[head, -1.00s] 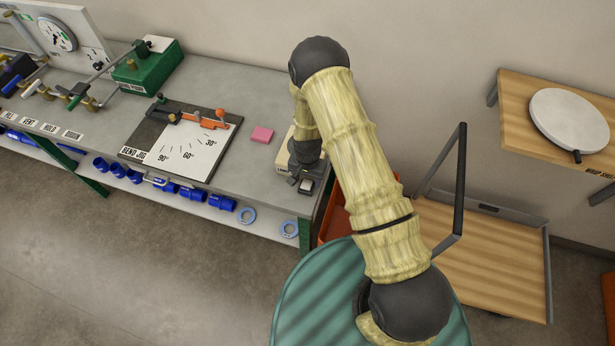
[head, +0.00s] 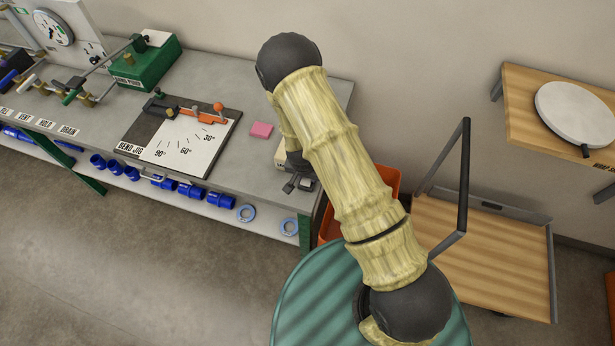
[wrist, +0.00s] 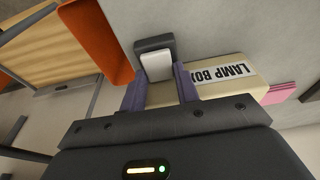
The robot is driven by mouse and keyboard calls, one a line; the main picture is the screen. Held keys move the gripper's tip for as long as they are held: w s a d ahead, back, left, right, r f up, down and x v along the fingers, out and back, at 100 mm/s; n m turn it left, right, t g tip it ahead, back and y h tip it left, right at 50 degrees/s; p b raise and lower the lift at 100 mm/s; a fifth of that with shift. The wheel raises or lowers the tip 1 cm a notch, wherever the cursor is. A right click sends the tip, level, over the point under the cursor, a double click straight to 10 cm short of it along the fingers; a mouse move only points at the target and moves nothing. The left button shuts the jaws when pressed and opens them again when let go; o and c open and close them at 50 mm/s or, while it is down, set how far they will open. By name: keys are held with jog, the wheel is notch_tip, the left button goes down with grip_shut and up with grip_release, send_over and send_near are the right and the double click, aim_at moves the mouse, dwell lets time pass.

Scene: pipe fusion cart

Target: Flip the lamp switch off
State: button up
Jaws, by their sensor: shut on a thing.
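The cream lamp box (wrist: 255,82), with a black-on-white label, lies under and beyond my gripper in the wrist view. The lamp switch (wrist: 156,64) is a pale rocker in a dark housing beside the box. My gripper (wrist: 159,76) is shut on the lamp switch, with one finger on each side of it. The rocker's lower end is close to the fingers; which way it is tipped is hard to tell. In the head view my arm hides most of the lamp box (head: 281,157), and my gripper (head: 298,184) is small at the bench's right end.
A pink block (head: 261,130) lies left of the lamp box on the bench (head: 240,178). The bend jig (head: 203,146) is farther left. An orange bin (head: 331,224) stands just right of the bench end. A wooden cart (head: 490,255) with a dark handle stands farther right.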

jog(key=shift+s+a+t+b, duration=0.1)
jog(key=shift+s+t+b, duration=0.1)
jog(key=shift+t+b, duration=0.35)
jog(key=o, duration=1)
jog(key=v, duration=0.5)
jog(key=b+v, duration=0.1)
jog(key=v, duration=0.5)
jog(key=b+v, duration=0.1)
jog(key=v, duration=0.5)
jog(key=shift+a+r, duration=0.1)
jog(key=shift+a, duration=0.25)
